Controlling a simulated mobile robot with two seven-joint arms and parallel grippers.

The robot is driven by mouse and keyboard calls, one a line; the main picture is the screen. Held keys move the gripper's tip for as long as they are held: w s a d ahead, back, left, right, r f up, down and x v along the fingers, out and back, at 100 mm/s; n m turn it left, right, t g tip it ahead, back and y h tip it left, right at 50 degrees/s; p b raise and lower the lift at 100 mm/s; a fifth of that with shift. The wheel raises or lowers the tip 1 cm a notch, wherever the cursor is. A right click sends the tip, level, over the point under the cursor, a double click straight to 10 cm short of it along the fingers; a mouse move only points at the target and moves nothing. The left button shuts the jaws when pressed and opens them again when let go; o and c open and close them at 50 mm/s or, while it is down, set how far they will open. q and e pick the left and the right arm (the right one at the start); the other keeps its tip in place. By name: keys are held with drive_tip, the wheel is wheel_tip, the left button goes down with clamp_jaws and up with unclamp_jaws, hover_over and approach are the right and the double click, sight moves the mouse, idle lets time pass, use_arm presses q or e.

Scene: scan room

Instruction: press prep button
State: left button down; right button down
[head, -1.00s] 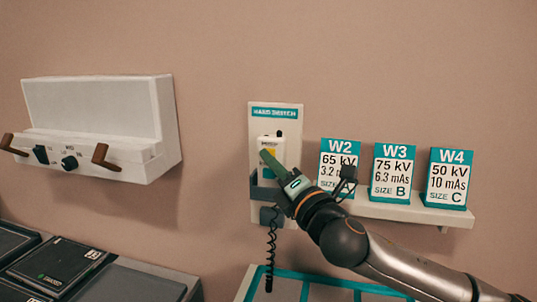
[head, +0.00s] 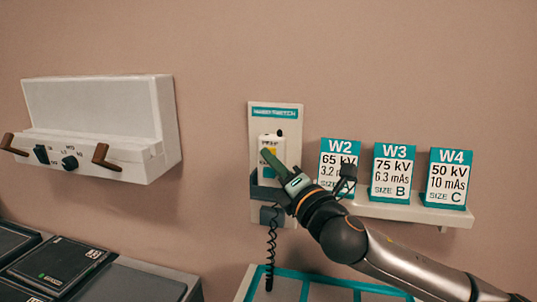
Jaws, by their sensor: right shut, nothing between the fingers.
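The hand switch (head: 266,144) is a small white box with a yellow button (head: 271,150) and a dark bluish button lower down. It sits in a dark holder on a white wall plate (head: 290,125) with a teal label. My right gripper (head: 266,155) is shut and empty, its green fingertips pointing up and left in front of the switch's face. The tips overlap the area by the yellow button; I cannot tell whether they touch it. The lower part of the switch is partly hidden behind the gripper. My left gripper is not in view.
Cards W2 (head: 339,148), W3 (head: 393,170) and W4 (head: 448,178) stand on a white shelf (head: 400,210) at the right. A white wall unit (head: 100,110) with knobs and brown handles is at the left. A coiled cord (head: 271,245) hangs below the switch. Dark flat panels (head: 55,268) lie lower left.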

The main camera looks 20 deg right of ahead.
drive_tip(key=shift+s+a, duration=0.5)
drive_tip(key=shift+s, duration=0.25)
drive_tip(key=shift+s+a+p, duration=0.35)
drive_tip(key=shift+s+a, duration=0.35)
drive_tip(key=shift+s, duration=0.35)
drive_tip(key=shift+s+a+p, duration=0.35)
drive_tip(key=shift+s+a, duration=0.35)
drive_tip(key=shift+s, duration=0.35)
